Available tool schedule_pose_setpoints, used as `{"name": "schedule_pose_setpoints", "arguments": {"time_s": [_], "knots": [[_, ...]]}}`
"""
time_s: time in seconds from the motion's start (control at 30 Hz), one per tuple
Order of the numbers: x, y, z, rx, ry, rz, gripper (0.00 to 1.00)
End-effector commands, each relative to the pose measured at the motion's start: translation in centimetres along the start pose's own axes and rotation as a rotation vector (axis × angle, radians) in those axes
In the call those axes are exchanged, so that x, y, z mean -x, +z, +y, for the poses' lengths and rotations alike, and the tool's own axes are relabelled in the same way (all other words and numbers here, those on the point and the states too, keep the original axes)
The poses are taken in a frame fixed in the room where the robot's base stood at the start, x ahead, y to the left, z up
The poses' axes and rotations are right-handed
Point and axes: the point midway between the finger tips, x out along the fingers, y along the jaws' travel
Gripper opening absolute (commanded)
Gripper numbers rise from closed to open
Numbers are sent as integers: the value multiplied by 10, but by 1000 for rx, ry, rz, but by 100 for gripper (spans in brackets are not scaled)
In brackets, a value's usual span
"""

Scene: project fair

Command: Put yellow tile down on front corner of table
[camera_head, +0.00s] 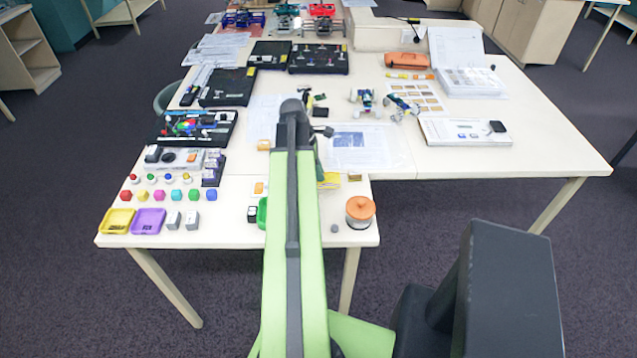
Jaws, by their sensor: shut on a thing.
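My green and dark arm reaches up the middle of the view over the table (235,225) and hides most of its own far end. Only a little of my gripper (319,163) shows, just right of the arm. It is shut on the yellow tile (329,181), a small yellow patch over the front part of the table. The tile's left part is behind the arm. I cannot tell how high it is above the table top. The table's front right corner (374,240) is right of the arm; the front left corner (100,240) is beside a yellow tray.
A jar with an orange lid (360,210) and a small grey piece (334,229) stand near the front right corner. A yellow tray (117,221), a purple tray (148,221) and several coloured blocks fill the front left.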

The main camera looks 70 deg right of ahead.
Motion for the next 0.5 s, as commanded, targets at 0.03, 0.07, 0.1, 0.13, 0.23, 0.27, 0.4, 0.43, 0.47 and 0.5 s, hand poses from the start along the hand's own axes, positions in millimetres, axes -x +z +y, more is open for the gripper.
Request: {"name": "schedule_pose_setpoints", "arguments": {"time_s": [0.03, 0.07, 0.1, 0.13, 0.23, 0.27, 0.4, 0.43, 0.47, 0.5], "knots": [[-17, -5, 0, 0, 0, 0, 0], [-23, -7, 0, 0, 0, 0, 0], [-29, -9, 0, 0, 0, 0, 0], [-32, -10, 0, 0, 0, 0, 0], [-32, -9, 0, 0, 0, 0, 0], [-30, -9, 0, 0, 0, 0, 0], [-29, -8, 0, -1, 0, 0, 0], [-30, -8, 0, -1, 0, 0, 0], [-32, -9, 0, -1, 0, 0, 0], [-33, -9, 0, -1, 0, 0, 0]]}}
